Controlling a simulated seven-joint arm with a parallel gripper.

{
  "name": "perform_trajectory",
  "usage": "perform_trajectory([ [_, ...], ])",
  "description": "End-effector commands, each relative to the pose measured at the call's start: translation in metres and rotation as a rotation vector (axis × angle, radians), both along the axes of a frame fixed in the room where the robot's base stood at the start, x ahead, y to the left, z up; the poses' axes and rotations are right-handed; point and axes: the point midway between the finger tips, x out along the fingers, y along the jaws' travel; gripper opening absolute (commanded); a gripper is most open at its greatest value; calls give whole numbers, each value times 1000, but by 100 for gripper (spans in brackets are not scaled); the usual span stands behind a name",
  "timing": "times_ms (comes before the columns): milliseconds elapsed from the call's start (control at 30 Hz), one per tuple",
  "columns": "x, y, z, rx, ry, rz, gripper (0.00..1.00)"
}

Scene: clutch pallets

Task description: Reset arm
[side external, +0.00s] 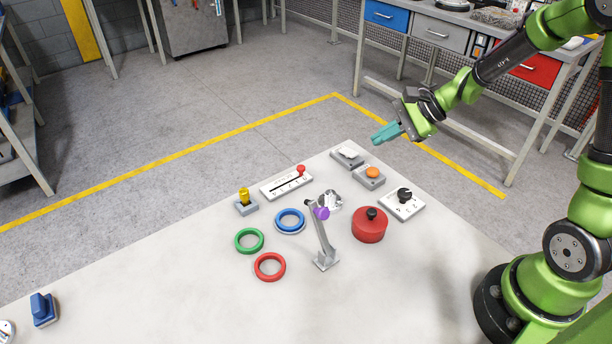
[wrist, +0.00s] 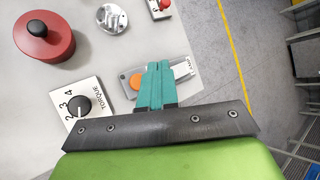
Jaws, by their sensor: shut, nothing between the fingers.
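My gripper (side external: 386,132) is teal-fingered and hangs in the air above the far right side of the pale table (side external: 190,290). Its fingers are shut with nothing between them. In the wrist view the fingers (wrist: 155,70) cover part of a grey box with an orange button (wrist: 135,82) and part of the switch box labelled LAMP (wrist: 182,68). The gripper is well above these and touches nothing that I can see. My arm reaches in from the right.
The table holds a torque dial (side external: 404,200), a red lidded pot (side external: 369,226), a slider box (side external: 287,184), a lever stand (side external: 325,255), a blue ring (side external: 277,222), a green ring (side external: 238,244), a red ring (side external: 257,270) and a yellow-topped block (side external: 245,206). A blue block (side external: 43,312) sits front left.

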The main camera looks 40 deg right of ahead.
Motion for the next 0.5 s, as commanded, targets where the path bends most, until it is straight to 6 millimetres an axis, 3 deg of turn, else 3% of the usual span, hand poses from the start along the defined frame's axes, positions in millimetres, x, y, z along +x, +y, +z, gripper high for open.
perform_trajectory([
  [267,-6,1,-5,-16,16,25,0],
  [367,-22,6,-7,-67,38,100,0],
  [500,-57,25,16,-228,7,306,0],
])
